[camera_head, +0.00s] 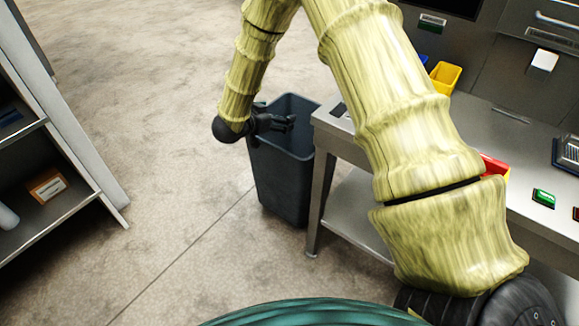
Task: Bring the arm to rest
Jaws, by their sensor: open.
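My arm, in a ribbed yellow-green cover, rises from the lower right, bends at the top edge and comes down to my gripper (284,122). The gripper is dark, small in the view, and points right. It is open and I see nothing held in it. It is in front of or over the near rim of a dark grey bin (280,180); I cannot tell whether it touches the bin. The bin looks empty as far as its inside shows.
A metal table (345,150) with a lower shelf stands right of the bin. A red bin (495,168), a yellow bin (446,76) and a green button (543,198) are on the right. A shelf unit (75,190) holds an orange box (47,185) at left. The floor between is clear.

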